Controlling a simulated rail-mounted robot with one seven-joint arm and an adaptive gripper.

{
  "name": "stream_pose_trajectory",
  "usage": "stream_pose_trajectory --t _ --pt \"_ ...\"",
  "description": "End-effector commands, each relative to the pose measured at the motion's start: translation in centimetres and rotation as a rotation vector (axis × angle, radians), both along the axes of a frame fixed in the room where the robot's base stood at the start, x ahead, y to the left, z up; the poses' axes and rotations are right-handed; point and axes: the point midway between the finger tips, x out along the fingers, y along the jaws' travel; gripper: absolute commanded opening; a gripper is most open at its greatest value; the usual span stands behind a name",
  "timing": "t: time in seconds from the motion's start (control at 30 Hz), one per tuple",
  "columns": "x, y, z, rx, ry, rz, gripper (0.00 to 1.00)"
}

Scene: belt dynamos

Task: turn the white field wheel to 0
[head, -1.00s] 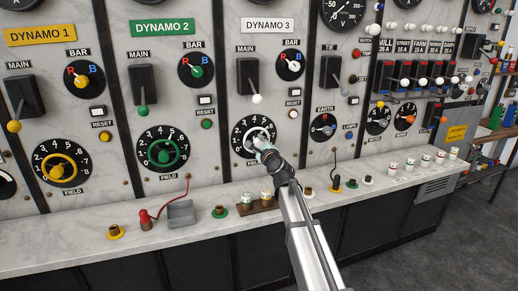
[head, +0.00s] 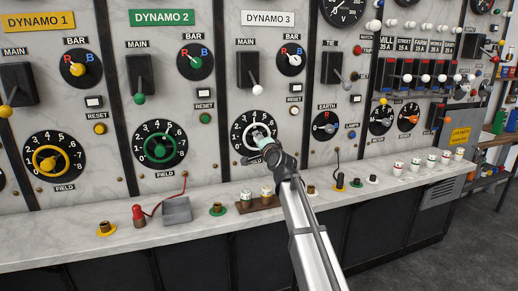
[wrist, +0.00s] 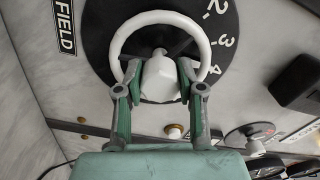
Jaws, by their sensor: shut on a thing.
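The white field wheel (head: 259,131) is on the black numbered dial (head: 240,145) below the DYNAMO 3 sign. In the wrist view the white ring (wrist: 120,38) and its white knob (wrist: 160,80) show close up. My gripper (head: 264,141) is at the wheel, its two fingers (wrist: 159,82) on either side of the knob and shut on it. The numbers 2, 3 and 4 show beside the ring in the wrist view. My gripper covers part of the dial in the head view, and I cannot read the wheel's setting.
The green field wheel (head: 160,144) and yellow field wheel (head: 49,160) are to the left. A black main lever (head: 250,72) with a white ball is above. The marble ledge (head: 330,190) below carries a wooden block (head: 258,203), a grey tray (head: 177,210) and several sockets.

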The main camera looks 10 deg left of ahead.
Motion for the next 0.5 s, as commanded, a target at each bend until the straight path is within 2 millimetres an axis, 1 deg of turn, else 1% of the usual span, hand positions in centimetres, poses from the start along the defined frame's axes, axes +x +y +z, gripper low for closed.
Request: stream_pose_trajectory --t 0.03,0.5 --pt "0.13 0.02 -0.41 -0.039 -0.021 0.0 0.03" --pt "0.19 -0.05 -0.48 -0.443 -0.209 -0.001 0.03"
